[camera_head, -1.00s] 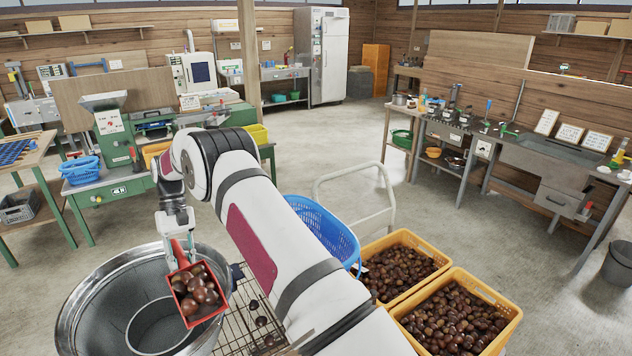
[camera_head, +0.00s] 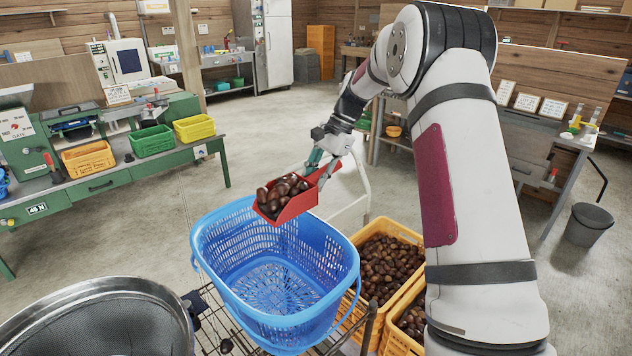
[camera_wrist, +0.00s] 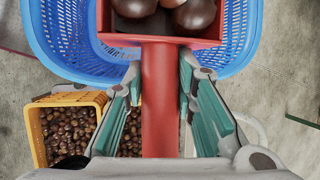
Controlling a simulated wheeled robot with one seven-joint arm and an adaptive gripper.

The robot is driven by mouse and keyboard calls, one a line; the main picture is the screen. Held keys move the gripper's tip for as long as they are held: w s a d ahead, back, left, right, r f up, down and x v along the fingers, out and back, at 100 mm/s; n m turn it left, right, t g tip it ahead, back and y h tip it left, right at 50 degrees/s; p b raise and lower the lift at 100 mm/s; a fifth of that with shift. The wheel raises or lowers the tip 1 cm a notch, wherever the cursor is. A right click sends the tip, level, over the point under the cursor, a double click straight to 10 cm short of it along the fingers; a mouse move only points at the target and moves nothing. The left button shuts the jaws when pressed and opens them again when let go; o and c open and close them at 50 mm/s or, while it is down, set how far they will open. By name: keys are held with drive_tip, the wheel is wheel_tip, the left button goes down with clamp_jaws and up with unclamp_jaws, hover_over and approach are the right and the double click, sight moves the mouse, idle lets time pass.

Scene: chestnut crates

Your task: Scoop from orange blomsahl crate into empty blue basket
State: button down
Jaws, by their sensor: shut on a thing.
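My gripper (camera_head: 322,158) is shut on the handle of a red scoop (camera_head: 300,204), which holds several brown chestnuts (camera_head: 281,190). The scoop is above the far rim of the blue basket (camera_head: 219,293), which is empty inside. In the wrist view the fingers (camera_wrist: 160,95) flank the red handle (camera_wrist: 160,110), and the scoop's pan shows over the blue basket (camera_wrist: 66,45). Orange crates full of chestnuts stand right of the basket; the nearer orange crate (camera_head: 394,337) is partly hidden by my arm. The farther orange crate (camera_head: 377,229) also shows in the wrist view (camera_wrist: 38,143).
A large metal bowl (camera_head: 150,290) stands at the lower left. The basket sits on a wire rack (camera_head: 215,330). A white cart handle (camera_head: 352,200) rises behind the basket. A green bench (camera_head: 110,190) with small baskets is at the left. Open floor lies beyond.

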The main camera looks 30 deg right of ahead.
sight(301, 178)
drive_tip(key=shift+w+d+r+m+t+b, duration=0.1)
drive_tip(key=shift+d+r+m+t+b, duration=0.15)
drive_tip(key=shift+d+m, duration=0.25)
drive_tip(key=shift+d+r+m+t+b, duration=0.1)
drive_tip(key=shift+d+m+t, duration=0.15)
drive_tip(key=shift+d+m, duration=0.25)
drive_tip(key=shift+a, duration=0.1)
drive_tip(key=shift+a, duration=0.1)
